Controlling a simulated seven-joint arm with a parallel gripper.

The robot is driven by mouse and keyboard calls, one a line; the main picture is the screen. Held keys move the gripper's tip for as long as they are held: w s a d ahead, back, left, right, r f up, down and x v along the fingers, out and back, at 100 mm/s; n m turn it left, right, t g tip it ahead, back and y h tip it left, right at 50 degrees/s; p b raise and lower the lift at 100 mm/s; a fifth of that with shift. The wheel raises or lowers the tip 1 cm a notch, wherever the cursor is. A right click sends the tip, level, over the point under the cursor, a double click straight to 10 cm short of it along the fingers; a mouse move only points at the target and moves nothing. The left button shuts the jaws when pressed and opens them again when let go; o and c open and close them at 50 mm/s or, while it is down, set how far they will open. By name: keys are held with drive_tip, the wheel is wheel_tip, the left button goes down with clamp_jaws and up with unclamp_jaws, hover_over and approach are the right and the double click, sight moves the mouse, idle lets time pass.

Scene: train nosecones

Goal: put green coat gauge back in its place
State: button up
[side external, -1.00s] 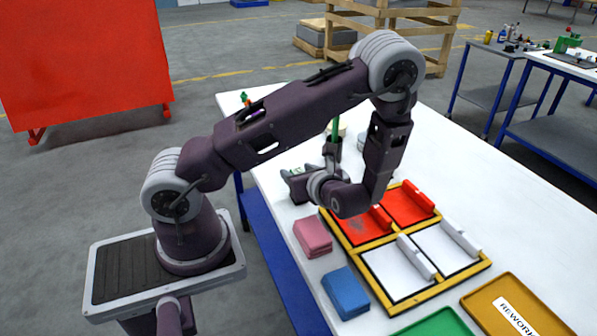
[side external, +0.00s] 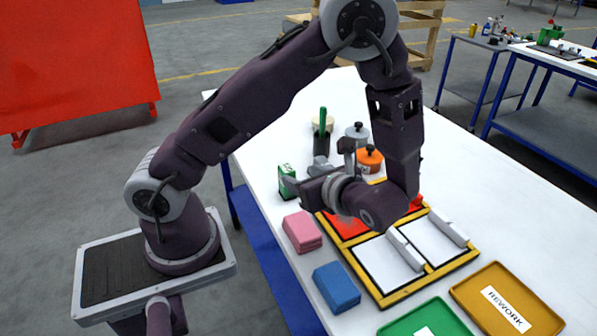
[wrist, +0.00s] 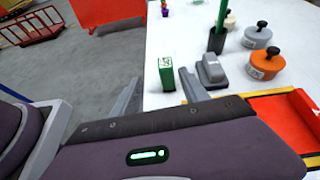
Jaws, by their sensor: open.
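The green gauge (side external: 287,181), a small upright green block with a white marked face, stands on the white table near its left edge. It also shows in the wrist view (wrist: 166,74). My gripper (wrist: 158,85) is open and empty. In the wrist view the gauge appears in the gap between the two fingers, nearer the right one, and a little beyond them. A grey device or holder (wrist: 211,71) stands just right of the gauge. I cannot tell whether it is the gauge's place.
A dark cup (wrist: 217,40) holds a green stick. Orange (wrist: 266,65) and grey (wrist: 257,37) lidded pots stand behind. Pink (side external: 302,231) and blue (side external: 336,287) blocks, a yellow-framed board (side external: 395,299), and a REWORK tray (side external: 470,291) lie nearer.

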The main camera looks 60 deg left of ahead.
drive_tip(key=s+d+r+n+t+h, duration=0.3)
drive_tip(key=s+d+r+n+h, duration=0.2)
drive_tip(key=r+n+h, duration=0.1)
drive_tip(key=s+d+r+n+t+h, duration=0.3)
drive_tip(key=s+d+r+n+h, duration=0.2)
drive_tip(key=r+n, duration=0.4)
drive_tip(key=shift+s+r+n+h, duration=0.25)
drive_tip(key=shift+s+n+h, duration=0.3)
drive_tip(key=shift+n+h, duration=0.5)
